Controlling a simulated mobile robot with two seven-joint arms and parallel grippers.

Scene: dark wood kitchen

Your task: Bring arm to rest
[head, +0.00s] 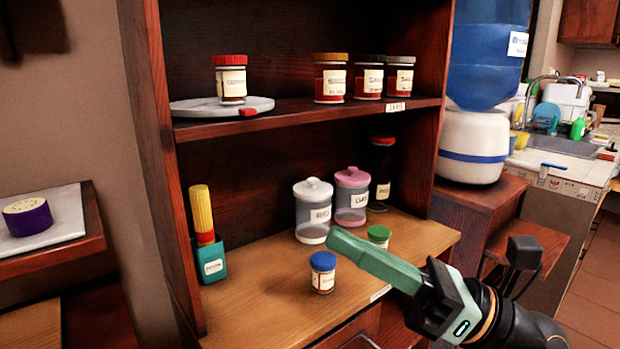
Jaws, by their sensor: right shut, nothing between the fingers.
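My right arm comes in from the lower right. Its gripper (345,243) has green fingers that lie together with nothing between them. The fingertips hang over the lower shelf (255,315), in front of the white-lidded and pink-lidded canisters in the picture. A small jar with a blue lid (323,272) stands just below and left of the fingers. A jar with a green lid (379,236) stands just behind them. Whether the fingers touch either jar I cannot tell. My left gripper is not in view.
Canisters with a white lid (313,209) and pink lid (351,196), a dark bottle (381,173) and a teal holder (209,260) stand on the lower shelf. The upper shelf (290,118) bears jars. A water dispenser (475,146) stands right of the shelf unit.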

